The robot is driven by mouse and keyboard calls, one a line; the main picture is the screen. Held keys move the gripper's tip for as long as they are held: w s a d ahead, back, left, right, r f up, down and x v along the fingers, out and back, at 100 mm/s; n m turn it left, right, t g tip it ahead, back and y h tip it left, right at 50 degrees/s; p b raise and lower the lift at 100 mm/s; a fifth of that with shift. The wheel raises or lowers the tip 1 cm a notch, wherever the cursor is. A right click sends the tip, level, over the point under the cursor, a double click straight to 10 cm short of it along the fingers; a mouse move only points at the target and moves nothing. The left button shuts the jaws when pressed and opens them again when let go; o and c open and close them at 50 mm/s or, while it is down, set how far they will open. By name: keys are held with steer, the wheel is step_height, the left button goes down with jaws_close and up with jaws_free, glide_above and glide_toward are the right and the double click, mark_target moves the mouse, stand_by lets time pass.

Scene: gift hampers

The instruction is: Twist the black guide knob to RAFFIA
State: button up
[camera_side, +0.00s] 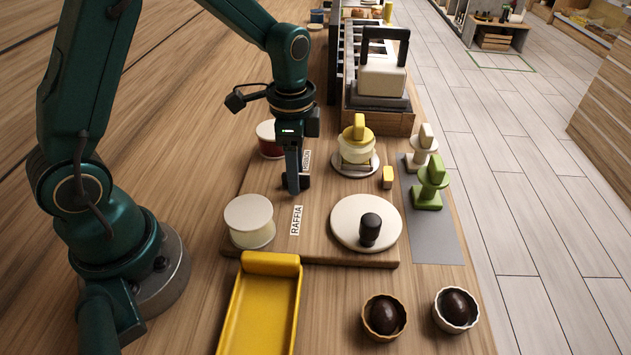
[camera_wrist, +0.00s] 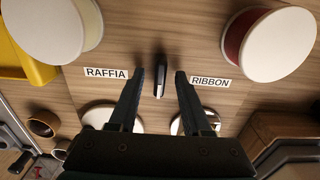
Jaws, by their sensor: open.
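The black guide knob (camera_wrist: 160,77) shows in the wrist view as a narrow upright bar between two white labels. The RAFFIA label (camera_wrist: 107,73) is to its left and the RIBBON label (camera_wrist: 210,81) to its right. The bar points at neither label. My gripper (camera_wrist: 160,74) is open, with one finger on each side of the knob and a visible gap to it. In the side view my gripper (camera_side: 292,188) is low over the wooden board, and the knob (camera_side: 304,181) is partly hidden behind it. The RAFFIA label (camera_side: 296,220) lies nearer the camera, the RIBBON label (camera_side: 306,160) farther.
A cream spool (camera_side: 249,221) and a red-sided spool (camera_side: 270,138) stand left of the knob. A white disc with a black handle (camera_side: 345,222) and a yellow-handled jar (camera_side: 357,146) stand right. A yellow tray (camera_side: 262,305) and two bowls (camera_side: 384,318) (camera_side: 456,310) are in front.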

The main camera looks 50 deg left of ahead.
jaws_close()
steer(key=m, duration=0.4)
stand_by(0.4)
steer(key=m, duration=0.3)
jaws_free()
